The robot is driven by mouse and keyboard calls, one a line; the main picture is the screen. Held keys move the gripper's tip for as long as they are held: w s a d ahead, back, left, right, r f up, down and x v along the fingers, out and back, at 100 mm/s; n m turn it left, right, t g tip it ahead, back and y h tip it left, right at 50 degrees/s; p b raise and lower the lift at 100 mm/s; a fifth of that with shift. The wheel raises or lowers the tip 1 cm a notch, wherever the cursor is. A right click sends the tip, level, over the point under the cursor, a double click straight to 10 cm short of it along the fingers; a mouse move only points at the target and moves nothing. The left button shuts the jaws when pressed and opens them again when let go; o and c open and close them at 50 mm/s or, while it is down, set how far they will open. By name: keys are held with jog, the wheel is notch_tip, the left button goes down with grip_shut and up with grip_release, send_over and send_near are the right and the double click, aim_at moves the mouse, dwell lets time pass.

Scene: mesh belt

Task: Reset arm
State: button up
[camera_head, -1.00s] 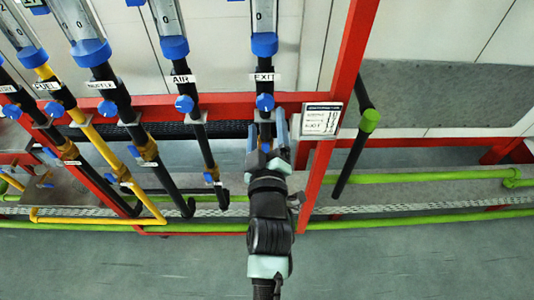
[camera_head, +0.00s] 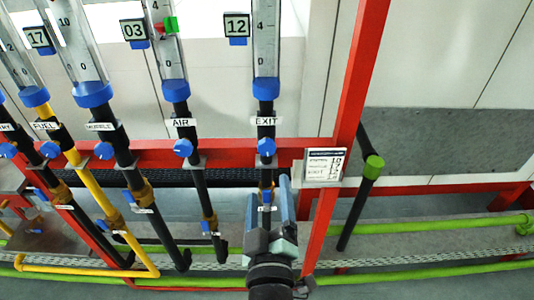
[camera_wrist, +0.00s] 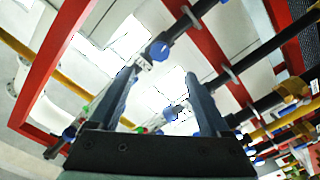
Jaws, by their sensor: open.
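My gripper (camera_head: 267,205) is at the lower middle of the head view, with its two fingers pointing up and apart. It is open, and nothing shows between the fingers. It is in front of the lower part of the EXIT pipe and below that pipe's blue knob (camera_head: 266,146). In the wrist view my gripper (camera_wrist: 163,85) shows two dark fingers spread apart, with pipes and blue knobs beyond them. I cannot tell the exact gap between the fingers and the EXIT pipe.
Gauge pipes with blue knobs, such as the AIR knob (camera_head: 183,147), stand to the left. A red post (camera_head: 345,110) and a white sign (camera_head: 325,165) are close on the right. A black pipe with a green cap (camera_head: 373,166) stands further right. Green pipes (camera_head: 420,226) run low.

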notch_tip(320, 180, up, 26)
jog(key=r+m+t+y, duration=0.1)
jog(key=m+t+y, duration=0.1)
jog(key=t, duration=0.3)
jog(key=s+r+m+t+h, duration=0.1)
jog(key=s+r+m+t, duration=0.1)
jog(key=s+r, duration=0.3)
jog(key=s+r+m+t+h, duration=0.1)
jog(key=s+r+m, duration=0.3)
jog(key=r, duration=0.8)
jog(key=shift+s+a+t, duration=0.4)
jog(key=shift+s+t, duration=0.1)
jog(key=shift+t, duration=0.2)
